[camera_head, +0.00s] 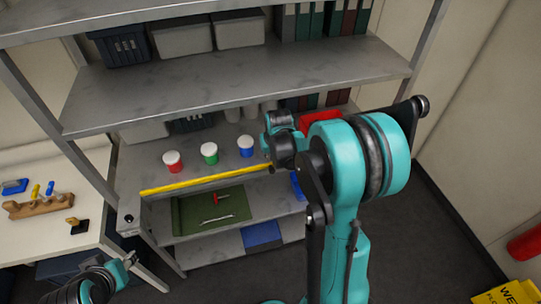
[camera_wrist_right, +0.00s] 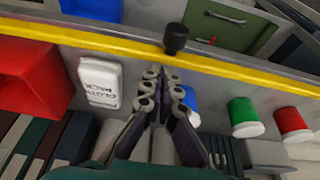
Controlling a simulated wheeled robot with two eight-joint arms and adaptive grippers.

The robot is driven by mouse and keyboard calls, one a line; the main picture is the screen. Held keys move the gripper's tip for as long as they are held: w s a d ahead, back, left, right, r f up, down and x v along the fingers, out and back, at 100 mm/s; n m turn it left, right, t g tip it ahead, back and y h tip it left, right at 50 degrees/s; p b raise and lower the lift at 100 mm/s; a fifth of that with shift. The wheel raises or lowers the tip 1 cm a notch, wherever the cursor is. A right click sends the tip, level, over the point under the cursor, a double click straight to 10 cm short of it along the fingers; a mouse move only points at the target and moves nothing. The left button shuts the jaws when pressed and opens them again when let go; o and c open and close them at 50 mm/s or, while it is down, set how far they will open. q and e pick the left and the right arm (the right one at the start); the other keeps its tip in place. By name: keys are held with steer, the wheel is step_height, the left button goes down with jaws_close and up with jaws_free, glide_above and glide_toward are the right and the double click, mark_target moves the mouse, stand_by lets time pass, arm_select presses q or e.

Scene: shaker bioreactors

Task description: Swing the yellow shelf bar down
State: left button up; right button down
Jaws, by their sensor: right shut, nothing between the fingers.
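The yellow shelf bar (camera_head: 205,180) runs along the front edge of the shelf holding the jars, across the shelf opening. In the right wrist view the bar (camera_wrist_right: 100,42) crosses the top of the picture, with a black knob (camera_wrist_right: 176,38) on it. My right gripper (camera_wrist_right: 164,74) is shut and empty, with its fingertips a little short of the knob in the picture; I cannot tell if they touch. In the head view my right wrist covers the bar's right end and hides the fingers.
Jars with red (camera_head: 173,162), green (camera_head: 209,153) and blue (camera_head: 246,146) labels stand behind the bar. A green mat (camera_head: 185,213) with tools lies on the shelf below. A red bin (camera_wrist_right: 28,65) and a white pack (camera_wrist_right: 100,82) are near my right gripper.

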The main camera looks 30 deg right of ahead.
mark_target(274, 173)
steer(key=shift+s+a+t+b, duration=0.15)
steer(key=shift+s+t+b, duration=0.4)
steer(key=shift+t, duration=0.15)
steer(key=s+t+b, duration=0.1)
steer(key=t+b, duration=0.1)
steer(key=s+f+t+h+b, duration=0.1)
steer(key=s+t+b, duration=0.1)
steer(key=b, duration=0.1)
steer(key=s+a+f+t+b, duration=0.1)
steer(key=s+t+b, duration=0.1)
steer(key=shift+s+a+h, duration=0.1)
steer(key=shift+h, duration=0.3)
steer(key=shift+s+f+b, duration=0.1)
steer(key=shift+s+b, duration=0.1)
steer(key=shift+b, duration=0.3)
steer(key=s+a+f+b, duration=0.1)
steer(key=s+f+b, duration=0.2)
steer(key=f+b, duration=0.5)
steer(key=shift+s+f+b, duration=0.3)
steer(key=shift+s+f, duration=0.05)
steer(key=shift+r, duration=0.1)
